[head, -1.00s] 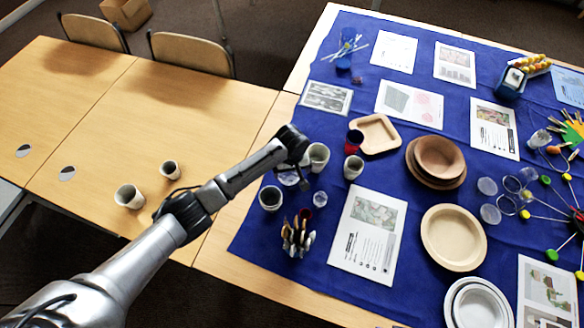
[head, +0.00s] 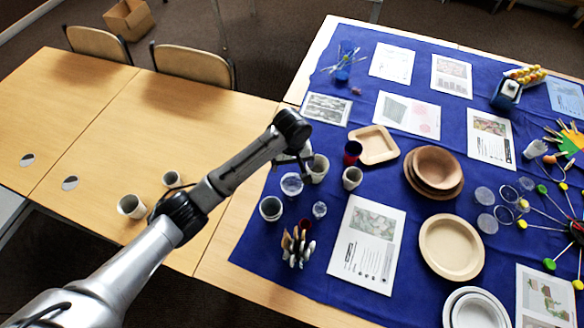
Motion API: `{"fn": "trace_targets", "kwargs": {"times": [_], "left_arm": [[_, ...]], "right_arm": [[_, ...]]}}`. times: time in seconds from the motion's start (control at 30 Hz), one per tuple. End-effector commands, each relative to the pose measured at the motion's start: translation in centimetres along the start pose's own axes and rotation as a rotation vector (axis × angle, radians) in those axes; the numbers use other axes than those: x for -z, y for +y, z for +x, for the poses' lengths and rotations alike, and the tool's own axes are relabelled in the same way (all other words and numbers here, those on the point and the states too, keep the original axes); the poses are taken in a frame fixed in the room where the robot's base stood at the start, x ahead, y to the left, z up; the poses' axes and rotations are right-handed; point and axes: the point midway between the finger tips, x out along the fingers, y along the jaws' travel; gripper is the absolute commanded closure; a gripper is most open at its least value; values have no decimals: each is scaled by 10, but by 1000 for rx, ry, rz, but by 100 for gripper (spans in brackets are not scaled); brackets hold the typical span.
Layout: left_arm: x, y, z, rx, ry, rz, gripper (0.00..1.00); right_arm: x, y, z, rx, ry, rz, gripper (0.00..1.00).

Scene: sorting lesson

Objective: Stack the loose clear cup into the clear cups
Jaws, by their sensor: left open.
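A clear cup (head: 291,184) stands on the blue cloth just below my left gripper (head: 303,170) in the picture. A smaller clear cup (head: 319,209) stands to its lower right. I cannot tell which is the loose one or whether either holds nested cups. My left gripper points down and is open, with its fingers partly hidden by its own wrist; I see nothing held in it. More clear round pieces (head: 484,196) lie on the right of the cloth. My right gripper is not in view.
White cups (head: 318,168) (head: 352,178), a dark red cup (head: 353,152) and a greenish-white cup (head: 271,208) crowd around the gripper. A holder of wooden sticks (head: 297,246) stands in front.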

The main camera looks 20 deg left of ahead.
Motion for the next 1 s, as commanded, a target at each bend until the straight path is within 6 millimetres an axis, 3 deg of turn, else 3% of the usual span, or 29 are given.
{"fn": "trace_targets", "kwargs": {"times": [0.23,0.83,1.0], "left_arm": [[0,0,-16,-1,0,1,4],[0,0,-17,-1,0,3,4],[0,1,-16,-5,2,108,4]], "right_arm": [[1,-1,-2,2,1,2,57],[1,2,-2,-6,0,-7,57],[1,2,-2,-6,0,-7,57]]}}
